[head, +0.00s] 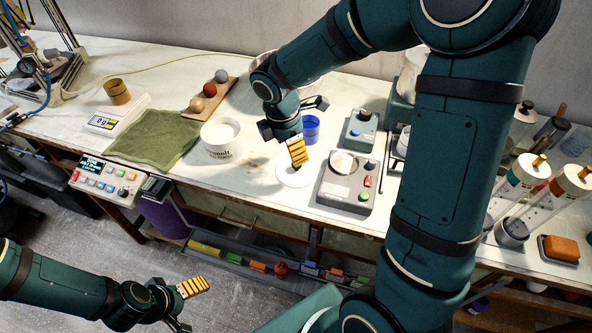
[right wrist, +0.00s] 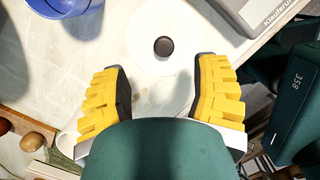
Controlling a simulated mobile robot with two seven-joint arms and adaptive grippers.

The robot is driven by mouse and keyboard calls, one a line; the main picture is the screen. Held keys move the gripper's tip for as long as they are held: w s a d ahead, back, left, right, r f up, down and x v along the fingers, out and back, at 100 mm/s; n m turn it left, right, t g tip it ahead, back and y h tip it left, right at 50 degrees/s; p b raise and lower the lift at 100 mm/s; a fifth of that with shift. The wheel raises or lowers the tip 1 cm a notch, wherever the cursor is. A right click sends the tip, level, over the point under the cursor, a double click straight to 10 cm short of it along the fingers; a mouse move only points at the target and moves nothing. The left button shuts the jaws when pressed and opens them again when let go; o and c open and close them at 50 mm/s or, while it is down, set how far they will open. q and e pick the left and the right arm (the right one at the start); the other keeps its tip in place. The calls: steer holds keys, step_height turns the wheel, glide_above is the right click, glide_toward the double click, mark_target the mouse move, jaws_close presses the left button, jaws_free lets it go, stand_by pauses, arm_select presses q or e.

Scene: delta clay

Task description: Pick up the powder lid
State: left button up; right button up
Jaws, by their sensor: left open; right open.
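The powder lid is a flat white disc (right wrist: 192,42) with a dark round knob in the right wrist view. In the head view the lid (head: 293,176) lies on the bench near its front edge, partly covered by my right gripper. My right gripper (right wrist: 163,88) is open and empty, its yellow ribbed fingers pointing toward the lid. The knob lies ahead of the gap between the fingertips; I see no contact. My left gripper (head: 195,306) is open and empty at the lower left, away from the bench.
A white tub (head: 220,142) with lettering stands left of the lid. A blue cup (head: 310,130) stands behind it, and a grey device with a round plate (head: 344,198) sits close on the right. A green cloth (head: 155,143) lies farther left. My right arm hides part of the bench.

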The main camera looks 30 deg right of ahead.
steer(key=shift+d+f, duration=0.1)
steer(key=shift+f, duration=0.75)
steer(key=f, duration=0.1)
steer(key=f+b, duration=0.1)
steer(key=f, duration=0.2)
steer(key=shift+s+d+b, duration=0.35)
steer(key=shift+d, duration=0.05)
steer(key=shift+f, duration=0.55)
steer(key=shift+o, duration=0.2)
steer(key=shift+r, duration=0.1)
jaws_close()
